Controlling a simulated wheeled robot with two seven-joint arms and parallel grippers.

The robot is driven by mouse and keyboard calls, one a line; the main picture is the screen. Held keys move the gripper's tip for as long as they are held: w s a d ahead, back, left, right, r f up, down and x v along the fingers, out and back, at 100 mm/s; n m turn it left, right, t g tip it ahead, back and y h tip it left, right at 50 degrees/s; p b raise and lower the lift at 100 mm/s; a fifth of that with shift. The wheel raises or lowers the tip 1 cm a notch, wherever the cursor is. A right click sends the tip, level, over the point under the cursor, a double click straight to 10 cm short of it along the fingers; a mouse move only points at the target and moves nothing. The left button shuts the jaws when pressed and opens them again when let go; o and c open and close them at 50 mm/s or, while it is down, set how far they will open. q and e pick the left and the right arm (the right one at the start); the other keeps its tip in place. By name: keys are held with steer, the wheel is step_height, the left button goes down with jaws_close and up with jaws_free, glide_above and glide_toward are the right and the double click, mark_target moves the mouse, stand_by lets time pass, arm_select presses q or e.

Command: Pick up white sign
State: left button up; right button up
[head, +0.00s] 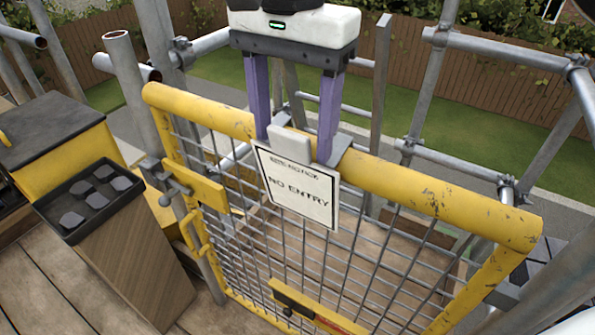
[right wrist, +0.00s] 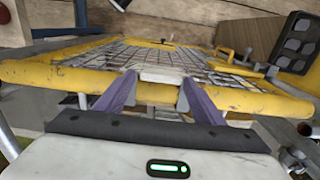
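The white sign (head: 297,188), with a black border and the words "NO ENTRY", hangs on the front of the yellow gate (head: 400,185). Its pale top tab (head: 289,146) lies over the gate's top rail. My right gripper (head: 294,149) reaches down from above with two purple fingers spread apart, one on each side of the tab. In the right wrist view the fingers (right wrist: 157,80) are also apart, with the tab (right wrist: 162,77) between them and the sign's face hidden. I see no firm grip on it. My left gripper is not in view.
Metal scaffold poles (head: 425,95) stand around and behind the gate. A black tray (head: 88,196) with several dark pieces sits on a wooden stand at the left, beside a yellow box with a dark top (head: 50,130). Wooden planks (head: 80,300) form the floor.

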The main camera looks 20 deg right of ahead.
steer(key=c, duration=1.3)
steer(key=shift+r, duration=0.1)
steer(key=shift+a+r, duration=0.15)
steer(key=shift+r, duration=0.4)
steer(key=r, duration=0.4)
steer(key=a+r, duration=0.1)
steer(key=r, duration=0.1)
steer(key=shift+s, duration=0.4)
arm_select(q)
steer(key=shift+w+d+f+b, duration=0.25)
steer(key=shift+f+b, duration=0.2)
steer(key=shift+b, duration=0.5)
arm_select(e)
steer(key=shift+s+a+f, duration=0.1)
steer(key=shift+s+a, duration=1.35)
steer(key=shift+a, duration=0.35)
steer(key=shift+s+a+f, duration=0.1)
steer(key=shift+s+a, duration=1.3)
steer(key=shift+a, duration=0.45)
steer(key=shift+s+a, duration=1.45)
steer(key=shift+a, duration=0.35)
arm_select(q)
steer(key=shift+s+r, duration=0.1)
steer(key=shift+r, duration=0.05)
